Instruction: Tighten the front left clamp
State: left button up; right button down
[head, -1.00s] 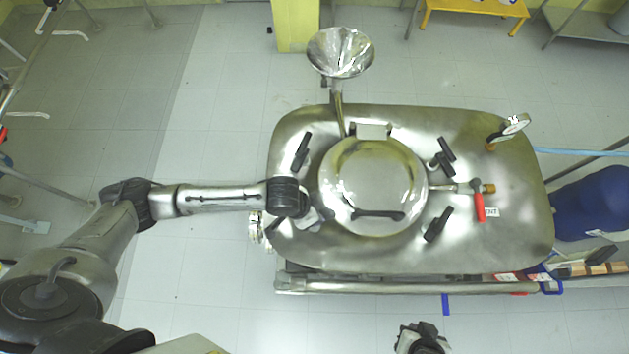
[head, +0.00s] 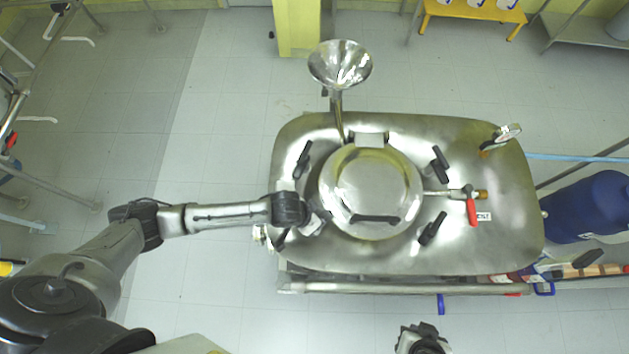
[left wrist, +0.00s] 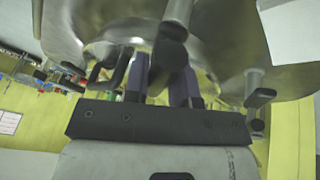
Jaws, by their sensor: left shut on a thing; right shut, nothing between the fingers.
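The front left clamp is mostly hidden under my left wrist in the head view; a dark piece, likely its handle (head: 281,238), shows at the wrist's lower left. My left gripper (head: 314,222) is beside the round lid (head: 370,185) at its front left. In the left wrist view, the two purple-grey fingers of my left gripper (left wrist: 162,82) are shut on a dark clamp handle (left wrist: 168,55) standing between them. My right gripper (head: 421,340) is shut and empty at the bottom edge of the head view, apart from the reactor.
Other black clamps stand at the back left (head: 302,160), back right (head: 440,165) and front right (head: 432,229) of the lid. A steel funnel (head: 341,66) rises behind it. A red-handled valve (head: 472,208) lies at the right.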

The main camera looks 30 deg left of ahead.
pick_arm(q)
jog(key=o, duration=0.9)
jog(key=shift+d, duration=0.1)
jog(key=shift+c, duration=0.2)
jog(key=v, duration=1.3)
jog(key=shift+s+a+r+p, duration=0.15)
jog(key=shift+a+r+p, duration=0.05)
jog(key=shift+r+p, duration=0.1)
